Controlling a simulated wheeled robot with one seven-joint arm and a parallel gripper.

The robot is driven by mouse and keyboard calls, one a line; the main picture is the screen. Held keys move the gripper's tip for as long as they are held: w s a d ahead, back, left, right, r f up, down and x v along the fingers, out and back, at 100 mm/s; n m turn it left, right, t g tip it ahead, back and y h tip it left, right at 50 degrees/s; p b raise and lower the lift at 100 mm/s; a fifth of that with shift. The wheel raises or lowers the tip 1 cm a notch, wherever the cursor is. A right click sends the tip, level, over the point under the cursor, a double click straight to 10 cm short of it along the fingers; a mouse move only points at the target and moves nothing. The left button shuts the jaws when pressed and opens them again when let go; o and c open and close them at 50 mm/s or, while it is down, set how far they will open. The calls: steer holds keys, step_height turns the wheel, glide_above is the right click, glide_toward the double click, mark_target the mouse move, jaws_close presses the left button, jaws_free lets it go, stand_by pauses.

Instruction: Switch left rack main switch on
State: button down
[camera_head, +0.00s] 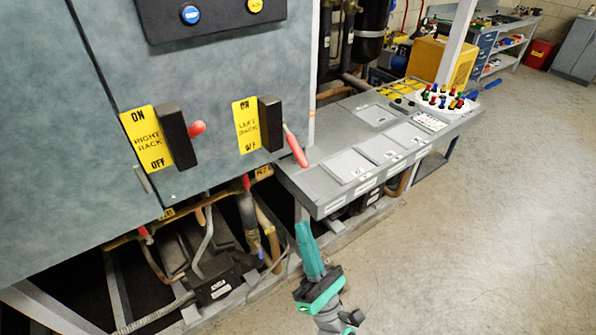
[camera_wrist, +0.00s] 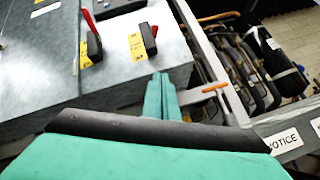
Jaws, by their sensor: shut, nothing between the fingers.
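The left rack main switch (camera_head: 270,123) is a black box beside a yellow LEFT RACK label (camera_head: 246,125) on the grey cabinet. Its red handle (camera_head: 295,147) slants down and right, toward the OFF end. It also shows in the wrist view as a black switch (camera_wrist: 148,38), with only a little red visible. My gripper (camera_head: 303,230) is shut and empty, below the handle and apart from it. Its teal fingers (camera_wrist: 160,80) point toward the cabinet in the wrist view.
The right rack switch (camera_head: 178,137) with its red handle (camera_head: 197,128) is just left. A grey sloped console (camera_head: 330,190) juts out right of the left rack handle. Pipes and frame bars lie below the cabinet. Open floor (camera_head: 480,220) is at right.

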mark_target(293, 143)
steer(key=shift+w+a+r+n+g+y, duration=0.15)
steer(key=shift+w+r+n+y, duration=0.25)
steer(key=shift+n, duration=0.4)
steer(key=shift+w+d+r+n+g+y, duration=0.1)
steer(key=shift+w+r+n+y, duration=0.2)
steer(key=shift+r+n+y, duration=0.35)
steer(key=shift+w+a+r+n+g+y, duration=0.15)
steer(key=shift+w+r+n+y, duration=0.15)
steer(key=shift+n, duration=0.65)
steer(key=shift+d, duration=0.1)
steer(key=w+a+r, duration=0.1)
steer(key=w+r, duration=0.3)
steer(key=r, duration=0.6)
steer(key=shift+w+a+r, duration=0.15)
steer(key=shift+a+r, duration=0.1)
steer(key=shift+r, duration=0.05)
